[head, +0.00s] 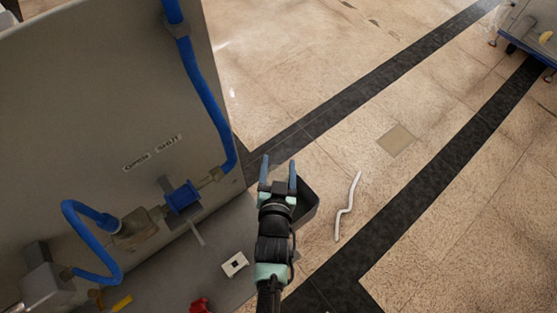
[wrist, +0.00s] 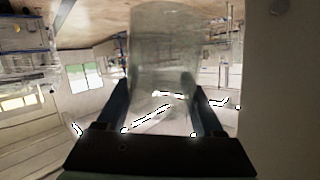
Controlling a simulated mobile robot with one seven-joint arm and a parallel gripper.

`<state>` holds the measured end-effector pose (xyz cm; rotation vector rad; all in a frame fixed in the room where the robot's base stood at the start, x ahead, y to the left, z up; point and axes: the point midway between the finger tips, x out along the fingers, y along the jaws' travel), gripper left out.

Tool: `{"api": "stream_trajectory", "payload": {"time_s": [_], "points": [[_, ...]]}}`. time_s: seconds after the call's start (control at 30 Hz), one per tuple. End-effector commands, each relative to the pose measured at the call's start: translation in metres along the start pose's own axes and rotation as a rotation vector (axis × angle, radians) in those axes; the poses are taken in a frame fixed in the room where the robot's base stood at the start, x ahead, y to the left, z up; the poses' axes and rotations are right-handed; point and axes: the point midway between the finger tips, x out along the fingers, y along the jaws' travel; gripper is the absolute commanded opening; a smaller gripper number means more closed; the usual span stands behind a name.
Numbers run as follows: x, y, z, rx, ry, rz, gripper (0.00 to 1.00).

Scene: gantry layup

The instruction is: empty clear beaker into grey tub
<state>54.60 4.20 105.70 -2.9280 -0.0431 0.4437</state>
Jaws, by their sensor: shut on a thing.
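My gripper (head: 278,174) reaches out over a low grey surface in the head view. In the wrist view my gripper (wrist: 163,115) is shut on a clear beaker (wrist: 164,50), which stands out between the two dark fingers. The beaker is see-through, and I cannot tell what is in it or how far it is tilted. It cannot be made out in the head view. A dark grey tub (head: 310,203) shows partly behind and to the right of my gripper in the head view. My wrist hides much of it.
A large grey panel (head: 90,90) with blue pipes (head: 205,90) and a blue valve (head: 183,198) stands at the left. A white square plate (head: 235,264) and a red item (head: 200,305) lie low on the grey surface. Tan floor to the right is mostly open, with a white wavy strip (head: 346,206).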

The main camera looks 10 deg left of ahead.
Motion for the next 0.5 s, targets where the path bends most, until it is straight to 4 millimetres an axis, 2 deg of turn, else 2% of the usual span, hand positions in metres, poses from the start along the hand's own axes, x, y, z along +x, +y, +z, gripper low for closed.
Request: {"api": "stream_trajectory", "payload": {"time_s": [0.5], "points": [[0.0004,0.0006,0.0011,-0.158,0.001,0.051,0.06]]}}
